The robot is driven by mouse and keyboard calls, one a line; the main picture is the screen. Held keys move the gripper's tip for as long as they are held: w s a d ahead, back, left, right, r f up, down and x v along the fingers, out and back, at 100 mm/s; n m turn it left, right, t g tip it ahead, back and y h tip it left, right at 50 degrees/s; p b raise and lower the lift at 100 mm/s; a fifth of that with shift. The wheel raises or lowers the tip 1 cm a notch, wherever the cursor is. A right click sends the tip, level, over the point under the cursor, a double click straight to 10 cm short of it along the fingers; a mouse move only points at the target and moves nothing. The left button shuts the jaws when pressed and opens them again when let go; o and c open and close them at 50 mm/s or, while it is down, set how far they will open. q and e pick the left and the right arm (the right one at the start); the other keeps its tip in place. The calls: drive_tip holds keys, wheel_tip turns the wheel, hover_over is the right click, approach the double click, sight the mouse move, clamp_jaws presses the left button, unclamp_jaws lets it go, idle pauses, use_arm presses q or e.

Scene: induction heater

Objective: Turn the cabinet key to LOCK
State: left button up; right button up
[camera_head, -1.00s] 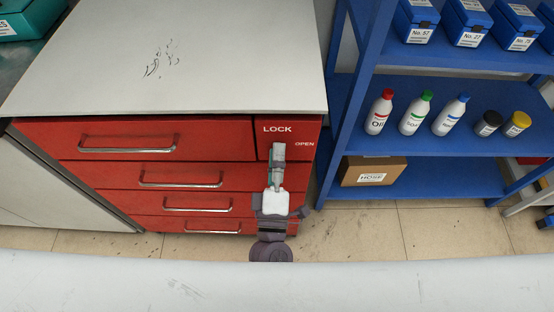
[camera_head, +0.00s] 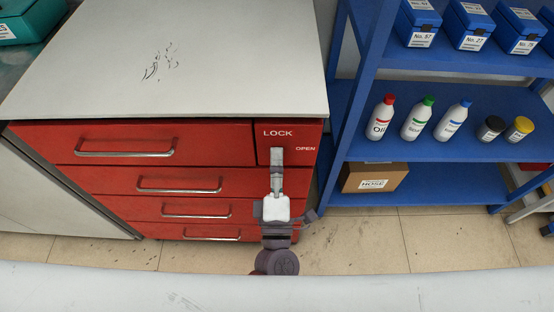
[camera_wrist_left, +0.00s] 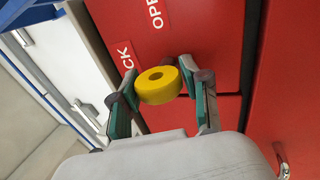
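The cabinet key shows in the left wrist view as a yellow round knob with a hole (camera_wrist_left: 160,85). It sits between the two fingers of my left gripper (camera_wrist_left: 158,76), with hardly any gap on either side; I cannot tell whether they press on it. In the head view my left gripper (camera_head: 277,155) reaches up to the red lock panel, just below the word LOCK (camera_head: 278,133), and hides the key. The word OPEN (camera_head: 305,149) is to the right. The key's turned position is unclear. My right gripper is not in view.
The red drawer cabinet (camera_head: 200,135) has metal handles left of the lock and a pale top (camera_head: 230,70). A blue shelf (camera_head: 440,175) with bottles and boxes stands close to its right. Bare floor (camera_head: 345,245) lies below.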

use_arm(q)
drive_tip(key=shift+o, duration=1.4)
drive_tip(key=v, duration=1.2)
